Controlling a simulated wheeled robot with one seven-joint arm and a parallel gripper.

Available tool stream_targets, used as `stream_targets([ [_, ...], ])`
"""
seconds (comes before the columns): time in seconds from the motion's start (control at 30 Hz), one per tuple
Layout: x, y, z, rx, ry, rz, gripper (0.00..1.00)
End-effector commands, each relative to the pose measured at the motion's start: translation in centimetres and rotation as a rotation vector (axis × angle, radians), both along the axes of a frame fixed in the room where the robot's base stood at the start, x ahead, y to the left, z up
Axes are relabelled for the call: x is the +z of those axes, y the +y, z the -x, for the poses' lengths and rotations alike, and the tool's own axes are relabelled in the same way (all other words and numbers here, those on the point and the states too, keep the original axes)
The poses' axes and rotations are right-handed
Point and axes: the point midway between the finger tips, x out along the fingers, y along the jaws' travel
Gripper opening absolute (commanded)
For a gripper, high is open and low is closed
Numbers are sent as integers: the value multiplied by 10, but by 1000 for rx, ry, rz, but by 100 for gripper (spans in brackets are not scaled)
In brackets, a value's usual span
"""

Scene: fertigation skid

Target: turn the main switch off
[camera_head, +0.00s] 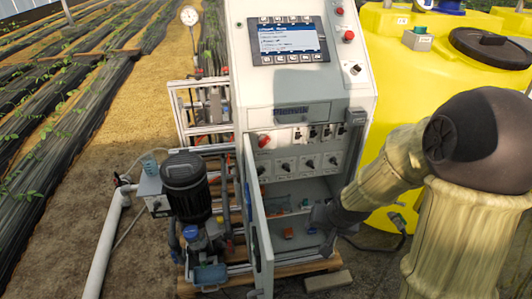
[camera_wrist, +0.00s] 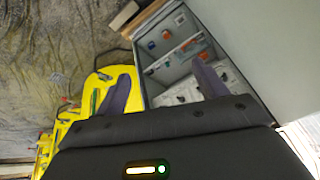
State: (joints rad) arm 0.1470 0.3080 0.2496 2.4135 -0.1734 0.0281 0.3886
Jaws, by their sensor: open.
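A red rotary knob (camera_head: 264,141), which looks like the main switch, sits at the left end of the switch row on the white control cabinet (camera_head: 256,95). Its exact handle position is too small to read. My gripper shows in the wrist view (camera_wrist: 163,88) with its two fingers wide apart and nothing between them. In the head view my arm's end reaches low, by the right side of the open lower compartment, below and right of the red knob and apart from it. I cannot pick out the red knob for certain in the wrist view.
The cabinet door (camera_head: 258,225) stands open toward me, left of the compartment. A red push button (camera_head: 348,36) sits by the display (camera_head: 288,40). A yellow tank (camera_head: 455,50) stands at the right, a black pump motor (camera_head: 187,185) at the left.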

Motion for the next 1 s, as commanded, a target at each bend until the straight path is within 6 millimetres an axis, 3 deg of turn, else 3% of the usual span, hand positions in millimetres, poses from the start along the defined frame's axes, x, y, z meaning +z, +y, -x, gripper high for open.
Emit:
stream_targets([
  [0.03,-26,10,-15,-19,-15,-52,71],
  [0.2,-73,54,-62,-104,-82,-287,71],
  [0.43,-111,114,-117,-261,-130,-717,71],
  [0.6,-115,142,-155,-403,-140,-1098,71],
  [0.7,-109,147,-178,-492,-138,-1341,71],
  [0.9,-86,124,-216,-640,-129,-1811,71],
  [1.0,-76,110,-226,-676,-128,-1956,71],
])
